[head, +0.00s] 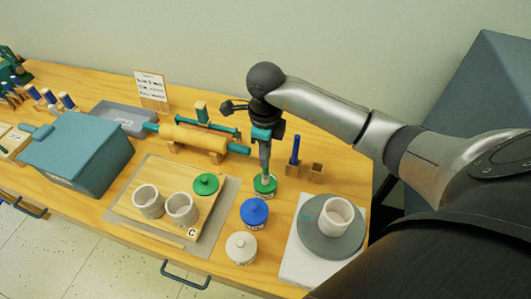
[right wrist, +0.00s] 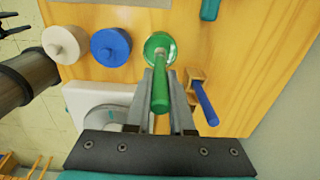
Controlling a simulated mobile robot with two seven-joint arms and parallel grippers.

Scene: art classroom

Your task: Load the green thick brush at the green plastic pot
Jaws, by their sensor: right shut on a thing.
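The green thick brush (right wrist: 160,92) is held handle toward the camera between the fingers of my right gripper (right wrist: 161,74), which is shut on it. In the head view my right gripper (head: 264,155) points down right above the green plastic pot (head: 265,186). The pot also shows in the right wrist view (right wrist: 152,42), with the brush's far end at its open mouth. The bristles are hidden, so I cannot tell how deep they are. A green lid (head: 206,184) lies on the wooden board. My left gripper is not in view.
A blue-lidded pot (head: 254,212) and a white-lidded pot (head: 241,247) stand close in front. A wooden holder with a blue-handled brush (head: 295,150) is just right. A grey wheel (head: 314,240) bears a white cup (head: 336,215). Two cups (head: 148,201) stand on the board.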

